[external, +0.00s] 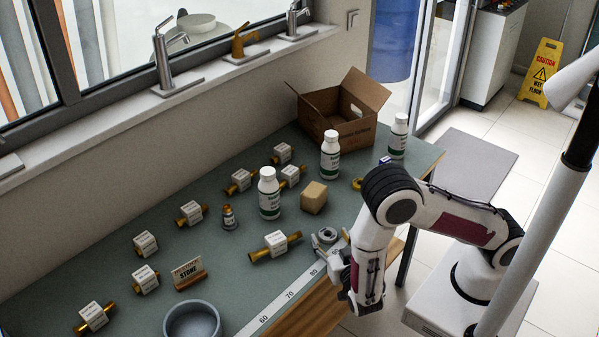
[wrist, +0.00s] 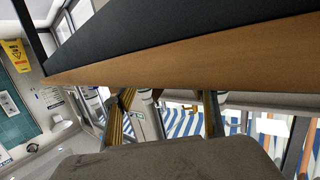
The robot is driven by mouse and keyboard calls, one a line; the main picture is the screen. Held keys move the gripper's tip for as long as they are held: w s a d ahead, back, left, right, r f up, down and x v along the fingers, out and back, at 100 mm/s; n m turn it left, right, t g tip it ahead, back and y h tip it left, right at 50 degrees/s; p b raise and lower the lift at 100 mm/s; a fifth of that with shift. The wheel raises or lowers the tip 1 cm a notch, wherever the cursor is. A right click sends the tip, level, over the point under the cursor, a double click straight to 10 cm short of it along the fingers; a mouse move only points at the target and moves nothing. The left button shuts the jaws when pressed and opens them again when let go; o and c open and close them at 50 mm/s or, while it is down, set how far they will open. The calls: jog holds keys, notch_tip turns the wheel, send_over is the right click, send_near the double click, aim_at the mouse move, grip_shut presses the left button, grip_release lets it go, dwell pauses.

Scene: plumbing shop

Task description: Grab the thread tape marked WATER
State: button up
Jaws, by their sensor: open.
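I cannot read the word WATER on anything here. A small yellow ring-shaped item (external: 357,184), possibly a roll of tape, lies on the bench left of my arm in the external view. A small blue and white item (external: 385,160) shows just above my arm, partly hidden by it. My gripper (external: 342,276) is open at the front edge of the bench, well below and in front of both items in the picture, and I see nothing held. The wrist view shows the bench's wooden edge (wrist: 180,62) and neither small item.
White bottles (external: 269,193), a tan block (external: 314,197), a cardboard box (external: 340,112) and several white-labelled brass fittings (external: 275,244) stand on the green bench (external: 110,218). A grey bowl (external: 193,322) is at the front.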

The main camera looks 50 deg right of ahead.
aim_at(331, 239)
jog(key=shift+w, duration=0.15)
dwell(0.4)
jog(key=c, duration=0.9)
jog(key=shift+r, duration=0.1)
jog(key=shift+r, duration=4.85)
